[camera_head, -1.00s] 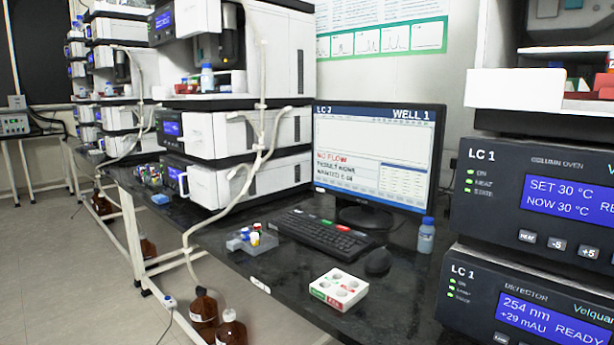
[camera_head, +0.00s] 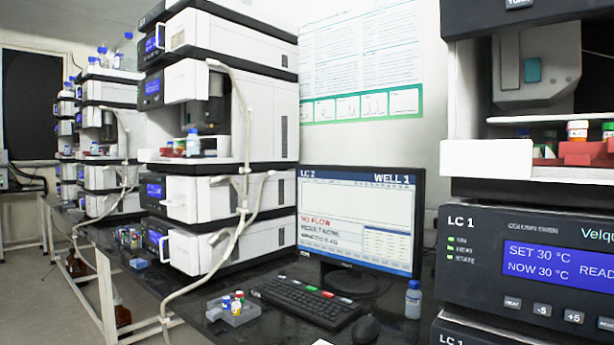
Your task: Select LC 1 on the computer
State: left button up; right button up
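The computer monitor (camera_head: 362,262) stands on the dark bench in the head view, right of centre. Its header reads LC with a digit that looks like 2, and WELL 1. Below are red words, NO FLOW, and RESULT NONE. The keyboard (camera_head: 290,300) lies in front of it, with coloured keys, red and green, along its far edge. The dark mouse (camera_head: 366,329) is at the keyboard's right. The stack labelled LC 1 (camera_head: 470,222) stands at the right; its column oven display (camera_head: 555,262) reads SET 30 °C and NOW 30 °C. Neither gripper is in view.
A grey vial rack (camera_head: 236,317) with coloured caps sits left of the keyboard. A small capped bottle (camera_head: 413,300) stands between monitor and LC 1 stack. Other instrument stacks (camera_head: 225,200) line the bench at left, with a pale tube hanging in front. A poster (camera_head: 360,65) hangs behind.

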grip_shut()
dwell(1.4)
